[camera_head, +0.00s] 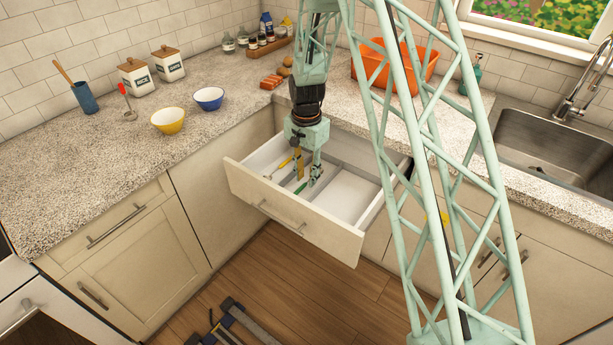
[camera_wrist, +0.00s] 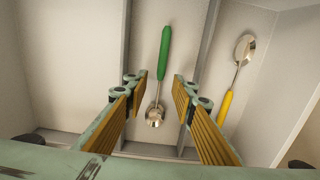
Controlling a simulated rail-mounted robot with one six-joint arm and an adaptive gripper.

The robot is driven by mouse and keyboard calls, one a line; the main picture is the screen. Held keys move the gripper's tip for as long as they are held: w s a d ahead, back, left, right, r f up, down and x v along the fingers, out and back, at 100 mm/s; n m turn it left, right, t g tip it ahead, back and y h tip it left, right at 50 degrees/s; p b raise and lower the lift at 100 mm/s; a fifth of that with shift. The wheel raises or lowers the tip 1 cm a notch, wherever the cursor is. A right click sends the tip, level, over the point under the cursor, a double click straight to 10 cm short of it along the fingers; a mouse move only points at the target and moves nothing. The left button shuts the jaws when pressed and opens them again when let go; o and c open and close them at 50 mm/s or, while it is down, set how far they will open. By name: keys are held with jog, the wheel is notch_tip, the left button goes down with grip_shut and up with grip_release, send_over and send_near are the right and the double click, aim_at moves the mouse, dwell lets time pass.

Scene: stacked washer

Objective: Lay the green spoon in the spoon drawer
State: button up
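The green spoon (camera_wrist: 165,55), with a green handle and a metal bowl, lies in a narrow compartment of the open drawer (camera_head: 322,218). In the head view its green handle (camera_head: 300,187) shows just below my gripper (camera_head: 307,172). My gripper reaches down into the drawer. In the wrist view its two fingers (camera_wrist: 161,80) are spread apart with the spoon seen between them, touching neither. The bowl end lies nearer the bottom of that view. How far the fingertips are above the drawer floor is hard to tell.
A yellow-handled spoon (camera_wrist: 226,108) lies in the neighbouring compartment, past a divider (camera_wrist: 207,40). A red spoon (camera_head: 126,98), a yellow bowl (camera_head: 168,121) and a blue bowl (camera_head: 209,98) are on the counter. The drawer's right compartment (camera_head: 350,195) looks empty.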

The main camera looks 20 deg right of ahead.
jog(key=shift+r, duration=0.15)
notch_tip(320, 180, up, 12)
dwell(1.2)
dwell(1.0)
